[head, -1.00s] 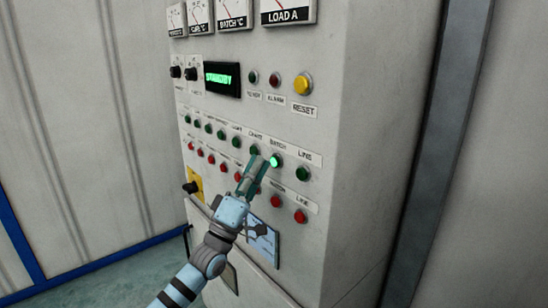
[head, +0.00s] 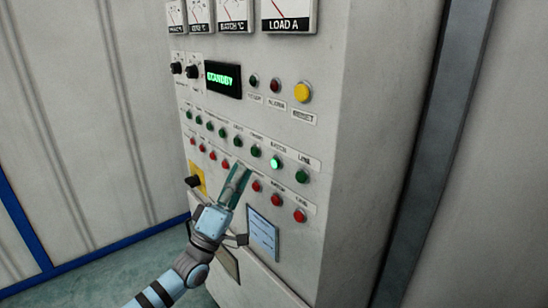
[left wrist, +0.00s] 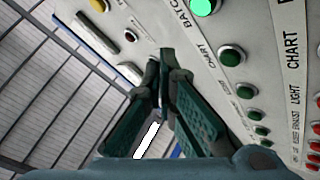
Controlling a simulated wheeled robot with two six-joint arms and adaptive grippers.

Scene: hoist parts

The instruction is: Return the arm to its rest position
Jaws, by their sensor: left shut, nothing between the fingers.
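My left gripper (head: 240,172) is shut and empty in the head view, in front of the lower part of the button rows on a pale grey control cabinet (head: 370,130). Its arm comes in from the bottom left. In the left wrist view its fingers (left wrist: 158,60) meet at the tips. The batch button (head: 276,163) glows bright green, up and right of the fingertips and apart from them. It also shows lit at the top of the left wrist view (left wrist: 204,5). My right gripper is not in view.
The display (head: 223,78) reads STANDBY in green. A yellow reset button (head: 303,92) and gauges (head: 288,14) sit above the button rows. A yellow plate with a black knob (head: 194,181) and a blue-grey card (head: 263,233) are low on the cabinet. Floor (head: 120,270) at lower left is clear.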

